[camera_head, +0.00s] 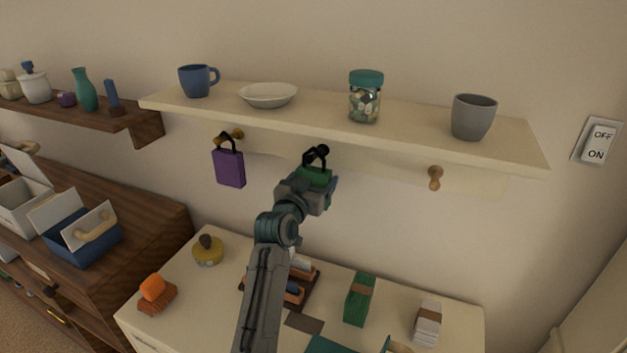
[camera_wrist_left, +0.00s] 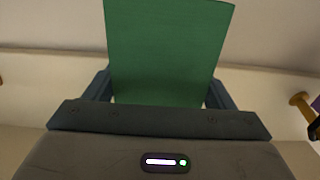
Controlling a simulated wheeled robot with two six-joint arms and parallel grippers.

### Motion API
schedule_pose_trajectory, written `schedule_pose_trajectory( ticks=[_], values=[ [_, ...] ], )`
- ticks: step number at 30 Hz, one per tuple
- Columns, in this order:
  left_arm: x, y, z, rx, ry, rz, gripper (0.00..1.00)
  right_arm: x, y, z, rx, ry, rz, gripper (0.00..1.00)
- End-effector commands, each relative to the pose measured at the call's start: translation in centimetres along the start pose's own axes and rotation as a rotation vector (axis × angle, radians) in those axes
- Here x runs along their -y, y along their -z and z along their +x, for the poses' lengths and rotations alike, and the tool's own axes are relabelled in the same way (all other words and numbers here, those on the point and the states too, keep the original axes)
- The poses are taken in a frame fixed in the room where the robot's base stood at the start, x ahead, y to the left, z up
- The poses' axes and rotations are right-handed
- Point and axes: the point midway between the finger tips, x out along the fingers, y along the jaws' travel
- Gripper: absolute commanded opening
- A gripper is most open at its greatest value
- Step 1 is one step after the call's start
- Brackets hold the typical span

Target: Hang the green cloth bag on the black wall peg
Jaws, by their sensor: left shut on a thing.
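The green cloth bag (camera_head: 314,176) is at the wall under the shelf, mostly hidden behind my left gripper (camera_head: 318,192). My left gripper is shut on the bag. In the left wrist view the bag (camera_wrist_left: 165,50) stands out flat between the two fingers of the gripper (camera_wrist_left: 160,98). The bag's black loop shows above it, right at the black wall peg (camera_head: 323,150). Loop and peg overlap in the head view, and I cannot tell whether the loop is around the peg. My right gripper is not in view.
A purple bag (camera_head: 229,167) hangs on a brass peg (camera_head: 236,134) to the left. A wooden peg (camera_head: 435,178) to the right is bare. The shelf (camera_head: 320,112) above holds a blue mug, plate, jar and grey cup. A cabinet top (camera_head: 390,300) below holds several small things.

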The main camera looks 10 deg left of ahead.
Motion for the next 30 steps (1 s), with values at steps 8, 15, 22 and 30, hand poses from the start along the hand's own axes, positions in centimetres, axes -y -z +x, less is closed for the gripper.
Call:
schedule_pose_trajectory(
  ticks=[8, 15, 22, 30],
  values=[
    [0.0, 0.1, 0.0, -0.001, 0.000, 0.000, 0.53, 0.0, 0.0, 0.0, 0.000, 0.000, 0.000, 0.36],
    [0.0, 0.0, 0.0, -0.001, 0.000, 0.000, 1.00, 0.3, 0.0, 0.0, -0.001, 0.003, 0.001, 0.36],
    [0.0, -0.1, -0.3, -0.001, 0.000, 0.000, 1.00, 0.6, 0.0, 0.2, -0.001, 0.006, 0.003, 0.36],
    [0.0, -0.3, -4.3, -0.002, 0.001, 0.000, 1.00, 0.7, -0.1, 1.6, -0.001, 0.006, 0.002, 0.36]
  ],
)
